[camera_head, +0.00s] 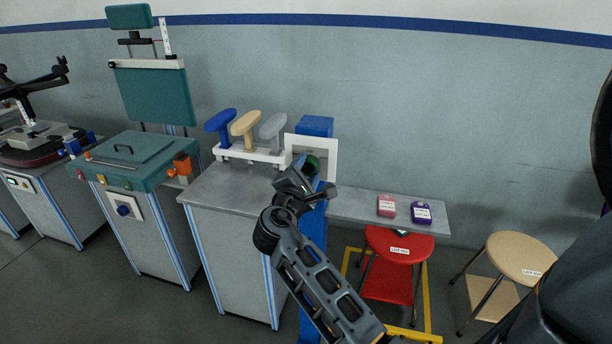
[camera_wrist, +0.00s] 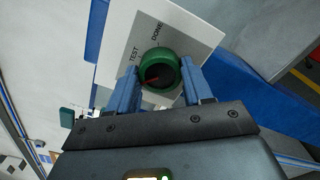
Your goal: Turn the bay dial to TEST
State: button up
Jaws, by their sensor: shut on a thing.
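The bay dial (camera_wrist: 163,66) is a round green knob with a dark face and a red pointer mark, set on a white panel (camera_wrist: 195,30) printed with TEST and DONE. In the wrist view, my gripper (camera_wrist: 159,74) has its blue fingers on either side of the dial, shut on it. The red mark lies on the left part of the face; I cannot tell exactly which label it lines up with. In the head view, the dial (camera_head: 313,164) shows partly behind my gripper (camera_head: 306,174), in front of the white panel (camera_head: 326,153).
The panel is on a blue post (camera_head: 316,126) beside a grey bench (camera_head: 224,192) with three T-shaped pads (camera_head: 244,126). A grey shelf (camera_head: 350,206) right of the post holds a pink and a purple item. A red stool (camera_head: 398,246) and a tan stool (camera_head: 520,256) stand at right.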

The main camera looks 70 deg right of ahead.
jog(key=m+b, duration=0.1)
jog(key=m, duration=0.1)
jog(key=m+b, duration=0.1)
jog(key=b, duration=0.1)
jog(key=m+b, duration=0.1)
jog(key=m, duration=0.1)
jog(key=shift+f+m, duration=0.3)
jog(key=shift+r+m+b, duration=0.1)
jog(key=shift+m+b, duration=1.65)
jog(key=shift+m, duration=0.05)
jog(key=o, duration=1)
jog(key=shift+r, duration=0.1)
jog(key=shift+o, duration=0.2)
jog(key=a, duration=0.7)
jog(key=shift+s+a+b, duration=0.35)
jog(key=shift+a+b, duration=0.05)
jog(key=shift+b, duration=0.05)
